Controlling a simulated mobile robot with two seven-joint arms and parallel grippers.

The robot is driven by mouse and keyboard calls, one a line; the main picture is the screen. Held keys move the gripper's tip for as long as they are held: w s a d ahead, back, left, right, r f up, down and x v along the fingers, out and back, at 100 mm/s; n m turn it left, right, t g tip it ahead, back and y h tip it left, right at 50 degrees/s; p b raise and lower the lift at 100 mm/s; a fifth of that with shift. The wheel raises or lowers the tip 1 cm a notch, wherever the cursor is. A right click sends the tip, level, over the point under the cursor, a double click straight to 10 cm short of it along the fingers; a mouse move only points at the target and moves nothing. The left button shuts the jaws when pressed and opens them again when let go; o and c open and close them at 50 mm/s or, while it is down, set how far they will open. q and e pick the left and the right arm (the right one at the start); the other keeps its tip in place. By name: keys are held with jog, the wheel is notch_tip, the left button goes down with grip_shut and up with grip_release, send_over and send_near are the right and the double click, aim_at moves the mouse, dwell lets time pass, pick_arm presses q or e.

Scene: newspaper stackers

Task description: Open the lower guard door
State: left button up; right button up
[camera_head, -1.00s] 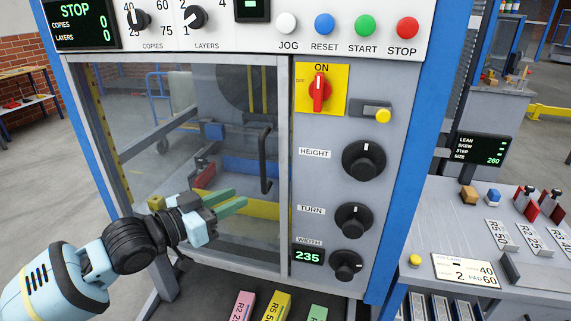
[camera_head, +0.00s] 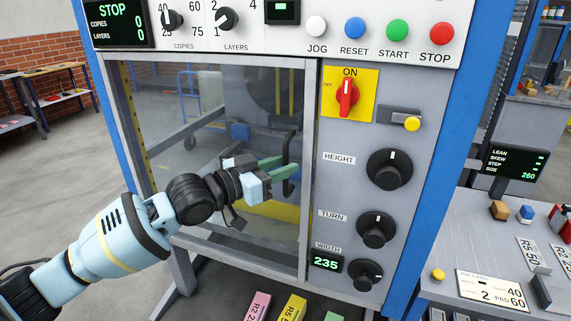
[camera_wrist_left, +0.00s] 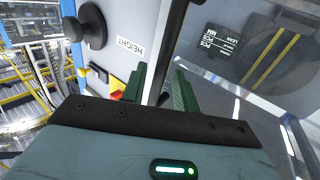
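The lower guard door (camera_head: 200,110) is a clear panel in a grey metal frame and looks closed. Its black vertical bar handle (camera_head: 291,145) is near the door's right edge. My left gripper (camera_head: 286,168) reaches in from the left with its green fingers at the handle. In the left wrist view the two green fingers (camera_wrist_left: 160,88) are apart, and the black handle bar (camera_wrist_left: 174,40) shows between them; I cannot tell whether they touch it. The lower part of the handle is partly hidden by the fingers. My right gripper is not in view.
A control panel right of the door carries a red switch (camera_head: 347,97), a yellow-tipped latch (camera_head: 411,123) and black knobs (camera_head: 389,168). Coloured labelled blocks (camera_head: 292,308) lie below the door. A side table (camera_head: 480,245) stands at the right.

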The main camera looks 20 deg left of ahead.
pick_arm(q)
jog(key=shift+w+d, duration=0.45)
jog(key=shift+w, duration=0.1)
grip_shut()
jog(key=shift+s, duration=0.15)
